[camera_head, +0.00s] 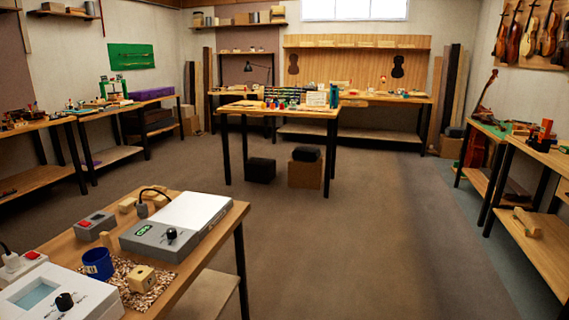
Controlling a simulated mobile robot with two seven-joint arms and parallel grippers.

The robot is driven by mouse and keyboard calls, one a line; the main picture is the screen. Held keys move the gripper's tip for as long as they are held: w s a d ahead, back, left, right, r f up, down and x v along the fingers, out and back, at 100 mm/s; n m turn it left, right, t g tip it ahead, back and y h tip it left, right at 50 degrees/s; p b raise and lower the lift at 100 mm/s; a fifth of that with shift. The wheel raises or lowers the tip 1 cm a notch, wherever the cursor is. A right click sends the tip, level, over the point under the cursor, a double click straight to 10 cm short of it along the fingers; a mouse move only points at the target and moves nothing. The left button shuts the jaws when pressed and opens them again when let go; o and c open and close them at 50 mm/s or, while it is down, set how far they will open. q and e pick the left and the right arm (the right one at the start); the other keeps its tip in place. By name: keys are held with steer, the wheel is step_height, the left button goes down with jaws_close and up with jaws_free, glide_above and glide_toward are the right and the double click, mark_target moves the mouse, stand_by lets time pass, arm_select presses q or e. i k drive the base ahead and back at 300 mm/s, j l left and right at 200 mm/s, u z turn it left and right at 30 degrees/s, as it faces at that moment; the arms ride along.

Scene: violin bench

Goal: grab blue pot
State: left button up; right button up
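A small blue pot (98,264) stands upright on the near-left wooden table (228,222). Neither of my grippers is in view.
A grey-and-white device with a knob (180,222), a grey box with a red button (95,225), a white device (62,298) and a small wooden block (142,279) crowd around the pot. The floor (370,240) in the middle is clear. Workbenches line the walls.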

mark_target(97, 262)
steer(key=u, duration=1.2)
